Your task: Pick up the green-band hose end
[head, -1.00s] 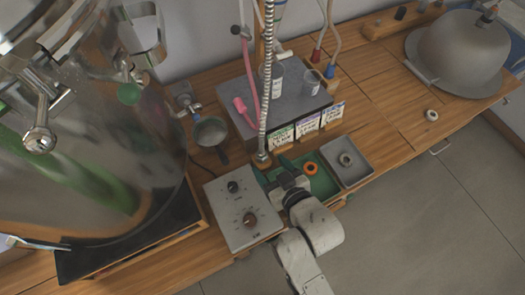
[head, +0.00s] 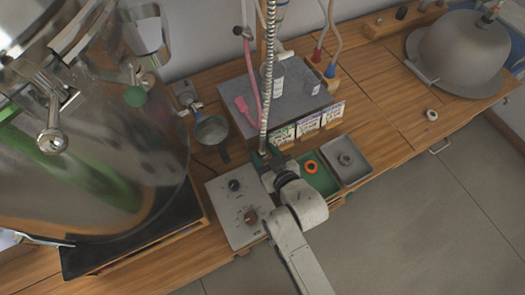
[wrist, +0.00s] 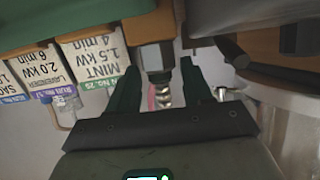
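A ribbed metal hose (head: 268,85) hangs down in the head view to the bench beside the grey box. Its lower end is largely hidden by my gripper (head: 266,155). In the wrist view a metal hose end with a dark collar (wrist: 157,60) shows between my two dark green fingers (wrist: 158,85), with ribbed metal below the collar. The fingers stand apart on either side, with gaps visible, so my gripper is open. I cannot make out a green band on this end. A pink hose end (head: 241,104) lies at the left of the grey box.
The grey control box (head: 238,208) is just left of my gripper. A green tray (head: 322,181) with an orange ring and a grey tray (head: 362,170) lie right. Label cards (wrist: 95,57) stand close by. A small pan (head: 211,131) is left.

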